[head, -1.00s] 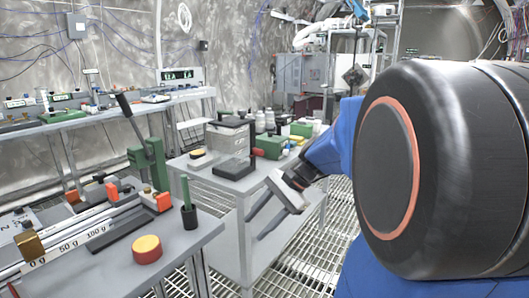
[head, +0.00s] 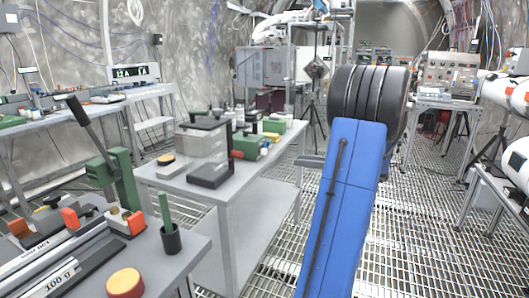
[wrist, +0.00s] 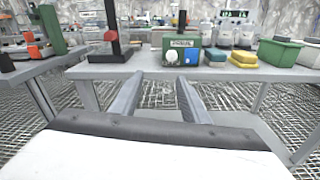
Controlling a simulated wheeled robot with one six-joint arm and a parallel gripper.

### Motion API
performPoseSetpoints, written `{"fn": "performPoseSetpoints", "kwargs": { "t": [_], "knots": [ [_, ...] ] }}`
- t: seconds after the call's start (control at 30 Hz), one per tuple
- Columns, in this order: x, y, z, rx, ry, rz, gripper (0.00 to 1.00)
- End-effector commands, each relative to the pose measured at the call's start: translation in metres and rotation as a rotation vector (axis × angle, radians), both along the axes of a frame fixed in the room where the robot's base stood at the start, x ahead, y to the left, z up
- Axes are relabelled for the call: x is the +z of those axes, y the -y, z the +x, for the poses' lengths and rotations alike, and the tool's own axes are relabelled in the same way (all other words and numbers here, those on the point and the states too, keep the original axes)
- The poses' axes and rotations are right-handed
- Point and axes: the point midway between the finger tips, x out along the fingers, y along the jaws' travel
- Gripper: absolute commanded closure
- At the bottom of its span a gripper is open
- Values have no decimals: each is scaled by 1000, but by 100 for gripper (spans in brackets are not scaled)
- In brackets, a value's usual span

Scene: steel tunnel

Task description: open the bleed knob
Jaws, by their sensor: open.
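A green box (wrist: 180,47) with a dark lettered label stands near the table's front edge in the wrist view.
The middle table (head: 222,187) also bears a black stand (wrist: 112,40) with a red part, yellow-topped sponges (wrist: 243,60) and green bins (wrist: 280,52).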

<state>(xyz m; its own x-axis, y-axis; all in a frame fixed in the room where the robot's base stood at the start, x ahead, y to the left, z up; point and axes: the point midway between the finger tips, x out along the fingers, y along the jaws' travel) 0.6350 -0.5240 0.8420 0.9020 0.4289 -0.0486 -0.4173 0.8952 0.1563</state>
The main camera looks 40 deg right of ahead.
Motion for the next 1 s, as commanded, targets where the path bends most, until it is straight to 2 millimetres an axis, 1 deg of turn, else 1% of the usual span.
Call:
{"fn": "performPoseSetpoints", "kwargs": {
  "t": [0.03,0.13,0.23,0.33,0.47,1.0],
  "knots": [
    [-1,12,-6,-22,10,21,58],
    [0,25,-13,-47,25,49,58],
    [0,28,-12,-53,30,58,58],
    [0,24,-4,-53,30,58,58],
    [0,16,14,-50,30,57,58],
    [0,-21,102,-49,29,56,58]
  ]
}}
